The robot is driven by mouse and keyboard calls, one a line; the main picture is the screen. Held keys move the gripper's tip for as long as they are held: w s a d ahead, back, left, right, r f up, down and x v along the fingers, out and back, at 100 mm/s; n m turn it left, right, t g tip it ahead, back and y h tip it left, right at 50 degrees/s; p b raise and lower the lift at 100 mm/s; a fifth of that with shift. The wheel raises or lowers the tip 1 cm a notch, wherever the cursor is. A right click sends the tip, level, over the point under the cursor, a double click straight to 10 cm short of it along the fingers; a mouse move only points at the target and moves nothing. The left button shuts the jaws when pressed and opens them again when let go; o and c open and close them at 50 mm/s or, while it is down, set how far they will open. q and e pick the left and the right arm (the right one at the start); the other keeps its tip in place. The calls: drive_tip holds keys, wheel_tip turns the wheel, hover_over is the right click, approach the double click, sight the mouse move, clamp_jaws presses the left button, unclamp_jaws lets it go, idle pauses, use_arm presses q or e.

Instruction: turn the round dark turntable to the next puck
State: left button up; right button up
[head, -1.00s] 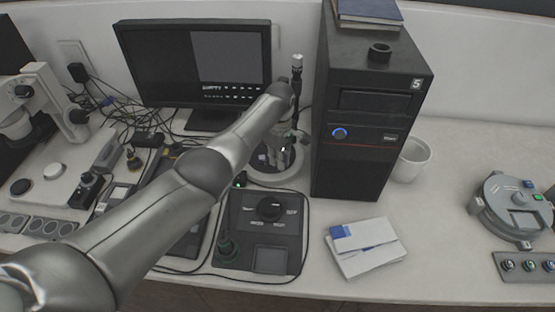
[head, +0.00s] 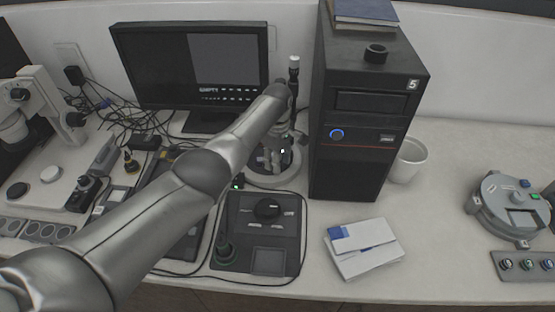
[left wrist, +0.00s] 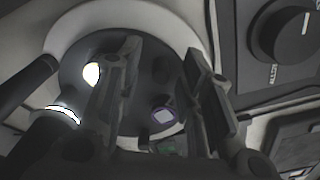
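The round dark turntable (left wrist: 146,92) sits inside a pale ring (left wrist: 175,25) in the left wrist view. A bright, pale round spot (left wrist: 91,74) and a purple-rimmed puck (left wrist: 163,115) show on it. In the head view the pale ring (head: 272,182) lies between the monitor and the computer tower, and my arm and gripper partly hide the turntable. My left gripper (left wrist: 165,95) is open, its two fingers apart over the turntable with the purple-rimmed puck seen between them. Contact cannot be told. My right gripper is not in view.
The black tower (head: 360,150) stands close to the right of the turntable, and the monitor (head: 190,75) behind left. A dark control box with a knob (head: 267,209) is in front. A dark post with a light top (head: 294,64) rises behind. Cables lie left.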

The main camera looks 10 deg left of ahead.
use_arm(q)
wheel_tip(320, 180, up, 12)
idle(0.6)
